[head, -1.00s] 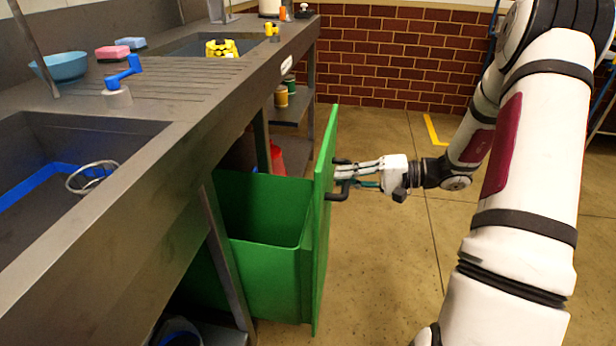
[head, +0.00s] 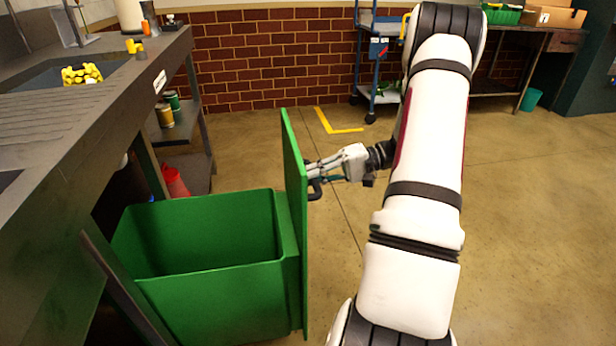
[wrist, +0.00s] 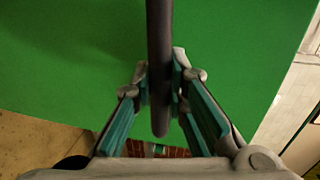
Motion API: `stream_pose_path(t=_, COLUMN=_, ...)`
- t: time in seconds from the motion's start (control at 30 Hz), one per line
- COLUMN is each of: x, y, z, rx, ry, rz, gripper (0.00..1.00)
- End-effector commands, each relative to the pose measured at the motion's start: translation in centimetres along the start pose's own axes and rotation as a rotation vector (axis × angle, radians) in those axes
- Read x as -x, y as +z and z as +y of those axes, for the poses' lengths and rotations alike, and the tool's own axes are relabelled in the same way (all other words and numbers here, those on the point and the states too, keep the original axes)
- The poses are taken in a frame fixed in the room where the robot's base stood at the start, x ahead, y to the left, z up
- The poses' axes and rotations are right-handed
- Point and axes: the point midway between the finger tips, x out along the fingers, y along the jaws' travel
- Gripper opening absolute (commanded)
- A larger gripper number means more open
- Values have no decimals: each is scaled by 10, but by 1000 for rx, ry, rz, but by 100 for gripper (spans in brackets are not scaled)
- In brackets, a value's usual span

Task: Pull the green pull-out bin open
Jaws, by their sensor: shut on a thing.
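The green pull-out bin (head: 215,300) stands out from under the steel counter at the left of the head view. Its open top shows an empty-looking inside. Its tall green front panel (head: 294,230) faces right, and it fills much of the wrist view (wrist: 70,60). A dark bar handle (head: 316,189) is on the panel's outer face; in the wrist view the handle (wrist: 159,60) runs down between the fingers. My gripper (head: 312,173) is shut on the handle, with its fingertips close to the panel; it also shows in the wrist view (wrist: 160,85).
The steel counter (head: 100,115) runs along the left, with a leg close to the bin. A red bucket (head: 175,183) and cans (head: 165,115) sit beneath it. A blue cart (head: 375,60) stands at the back wall. The floor right of the panel is clear.

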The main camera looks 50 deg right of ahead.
Motion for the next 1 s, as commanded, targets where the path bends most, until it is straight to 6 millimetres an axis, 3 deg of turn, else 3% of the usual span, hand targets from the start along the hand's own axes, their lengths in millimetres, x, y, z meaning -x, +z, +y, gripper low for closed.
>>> stream_pose_path(t=0.13, x=0, y=0, z=1, rx=-1, ry=3, rz=0, gripper=0)
stream_pose_path(t=0.17, x=0, y=0, z=1, rx=-1, ry=3, rz=0, gripper=16)
stream_pose_path(t=0.2, x=0, y=0, z=1, rx=-1, ry=3, rz=0, gripper=25)
stream_pose_path(t=0.27, x=0, y=0, z=1, rx=-1, ry=2, rz=0, gripper=35)
stream_pose_path(t=0.67, x=6, y=-1, z=0, rx=1, ry=1, rz=2, gripper=35)
stream_pose_path(t=1.0, x=67, y=-1, z=1, rx=2, ry=2, rz=4, gripper=35)
